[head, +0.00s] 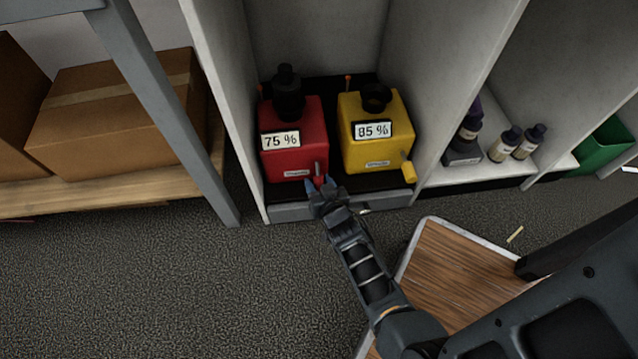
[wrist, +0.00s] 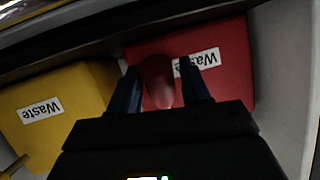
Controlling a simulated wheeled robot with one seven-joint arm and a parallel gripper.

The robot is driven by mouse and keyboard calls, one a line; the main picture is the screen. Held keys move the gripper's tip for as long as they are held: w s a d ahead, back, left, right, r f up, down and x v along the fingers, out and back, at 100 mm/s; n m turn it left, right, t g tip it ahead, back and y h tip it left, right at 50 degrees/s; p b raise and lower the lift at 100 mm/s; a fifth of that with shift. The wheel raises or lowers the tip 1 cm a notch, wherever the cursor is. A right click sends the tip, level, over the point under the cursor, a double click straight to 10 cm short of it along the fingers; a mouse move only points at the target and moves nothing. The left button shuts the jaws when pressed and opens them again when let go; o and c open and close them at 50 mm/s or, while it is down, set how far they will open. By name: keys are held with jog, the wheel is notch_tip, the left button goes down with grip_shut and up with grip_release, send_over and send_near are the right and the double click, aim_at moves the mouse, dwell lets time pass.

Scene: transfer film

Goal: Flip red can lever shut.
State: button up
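The red can (head: 308,130), with a "75 %" label and a black cap, stands at the left of the open cabinet. Its small red lever (head: 319,171) is at the lower right of its front. My gripper (head: 319,185) is right at this lever. In the wrist view the two dark blue fingers (wrist: 161,92) are spread, with the red lever (wrist: 158,78) between them. The red can's front (wrist: 228,62) lies behind them. I cannot tell whether a finger touches the lever.
A yellow can (head: 365,145) labelled "85 %" stands to the right, its yellow lever (head: 408,172) sticking out. Cabinet walls close in both sides. Bottles (head: 515,142) stand on the right shelf. A cardboard box (head: 115,120) sits on the left rack. The carpet at lower left is clear.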

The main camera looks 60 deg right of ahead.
aim_at(317, 183)
grip_shut()
jog(key=shift+a+r+p, duration=0.1)
jog(key=shift+r+p, duration=0.1)
jog(key=shift+p, duration=0.15)
jog(key=p, duration=0.2)
jog(key=r+g+y+p, duration=0.1)
jog(key=p, duration=0.2)
jog(key=shift+s+a+r+g+y, duration=0.3)
jog(key=shift+a, duration=0.05)
jog(key=p, duration=0.2)
jog(key=r+g+y+p, duration=0.1)
jog(key=p, duration=0.1)
jog(key=a+r+g+y+p, duration=0.1)
jog(key=p, duration=0.1)
jog(key=shift+s+m+p, duration=0.3)
jog(key=shift+p, duration=0.05)
jog(key=g+y+p, duration=0.1)
jog(key=p, duration=0.1)
jog(key=r+y+p, duration=0.1)
jog(key=p, duration=0.1)
jog(key=shift+s+a+g, duration=0.15)
jog(key=shift+g, duration=0.25)
jog(key=shift+s+a+r+m+g+y+p, duration=0.15)
jog(key=shift+r+g+y+p, duration=0.1)
jog(key=shift+g+y+p, duration=0.35)
jog(key=shift+d+r+m+g+y+p, duration=0.15)
jog(key=shift+r+g+y+p, duration=0.15)
jog(key=shift+y+p, duration=0.5)
jog(key=shift+a, duration=0.1)
